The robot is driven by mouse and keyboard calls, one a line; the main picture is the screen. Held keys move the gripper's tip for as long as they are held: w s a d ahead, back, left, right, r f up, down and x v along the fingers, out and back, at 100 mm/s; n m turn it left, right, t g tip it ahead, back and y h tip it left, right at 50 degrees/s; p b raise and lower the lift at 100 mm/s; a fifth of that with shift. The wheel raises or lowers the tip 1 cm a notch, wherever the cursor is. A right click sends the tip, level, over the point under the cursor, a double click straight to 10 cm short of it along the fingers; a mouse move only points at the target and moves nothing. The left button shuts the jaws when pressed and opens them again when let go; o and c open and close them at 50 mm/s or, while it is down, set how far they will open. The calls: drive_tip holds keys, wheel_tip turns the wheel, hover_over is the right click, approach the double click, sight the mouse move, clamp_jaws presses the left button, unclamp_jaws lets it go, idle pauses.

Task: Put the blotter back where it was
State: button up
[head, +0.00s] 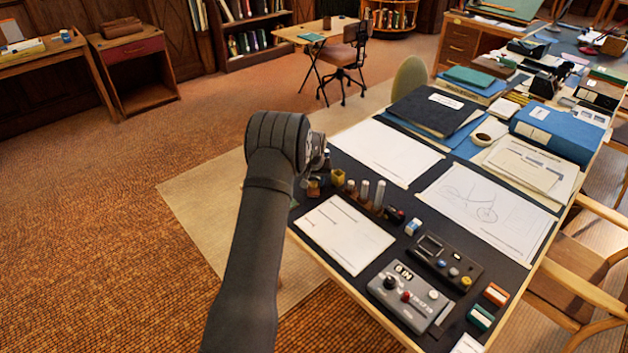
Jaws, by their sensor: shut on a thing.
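My gripper (319,161) is at the left edge of the dark desk (408,202), mostly hidden behind my own dark wrist. Only a bit of grey metal shows at its right side. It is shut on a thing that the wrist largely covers. A small brown piece (313,187) shows just below the gripper and looks like part of the blotter, but its shape is not clear. I cannot tell whether it touches the desk.
A row of small bottles and cylinders (364,190) stands right of the gripper. White sheets (345,234), a grey control box (408,295) and a drawing (487,205) cover the desk. A black binder (433,110) and blue box (558,132) lie farther back.

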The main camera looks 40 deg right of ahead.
sight(313, 186)
drive_tip(key=o, duration=0.9)
drive_tip(key=shift+f, duration=0.1)
drive_tip(key=v, duration=1.2)
drive_tip(key=x, duration=1.2)
wheel_tip(313, 186, up, 2)
drive_tip(key=shift+r, duration=0.5)
